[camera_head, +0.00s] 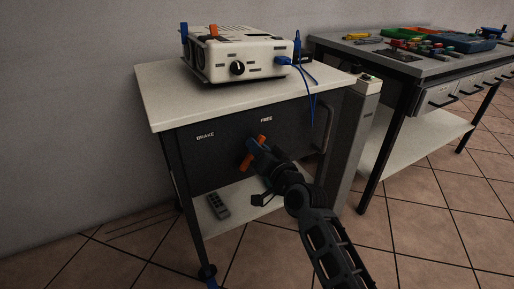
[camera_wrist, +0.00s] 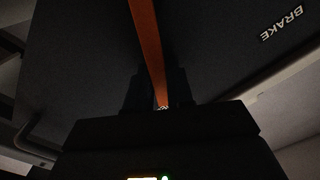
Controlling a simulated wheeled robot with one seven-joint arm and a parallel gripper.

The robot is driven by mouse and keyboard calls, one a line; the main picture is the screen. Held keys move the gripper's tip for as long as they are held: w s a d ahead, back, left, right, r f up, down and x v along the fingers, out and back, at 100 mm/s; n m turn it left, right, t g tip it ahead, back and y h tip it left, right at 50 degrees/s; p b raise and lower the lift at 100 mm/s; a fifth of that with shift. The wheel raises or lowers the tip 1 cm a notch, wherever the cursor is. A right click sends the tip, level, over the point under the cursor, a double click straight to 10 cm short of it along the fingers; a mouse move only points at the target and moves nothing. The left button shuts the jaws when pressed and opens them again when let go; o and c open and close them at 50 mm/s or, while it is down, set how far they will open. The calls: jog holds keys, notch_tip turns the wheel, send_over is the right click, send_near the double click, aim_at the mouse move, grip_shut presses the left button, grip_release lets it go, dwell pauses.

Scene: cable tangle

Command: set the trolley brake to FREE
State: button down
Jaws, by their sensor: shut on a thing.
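The trolley (camera_head: 160,118) has a dark front panel with a BRAKE label (camera_head: 205,136) on the left and a FREE label (camera_head: 266,119) on the right. The orange brake lever (camera_head: 246,163) is on the panel between and below the labels. It slants, its upper end towards the FREE label. My gripper (camera_head: 257,149) is shut on the lever and covers its middle. In the wrist view the orange lever (camera_wrist: 149,45) runs down between the dark fingers, and the BRAKE label (camera_wrist: 281,25) shows at upper right. The lever's pivot is hidden.
A white device (camera_head: 238,55) with a blue cable (camera_head: 311,92) hanging from it stands on the trolley top. A grey remote-like object (camera_head: 217,206) lies on the lower shelf. A workbench (camera_head: 400,62) with coloured trays stands at right, beyond a grey post (camera_head: 352,140).

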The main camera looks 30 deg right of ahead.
jog(key=shift+f, duration=0.1)
jog(key=c, duration=1.1)
grip_release()
jog(key=s, duration=0.8)
jog(key=shift+p, duration=0.4)
jog(key=shift+w, duration=0.1)
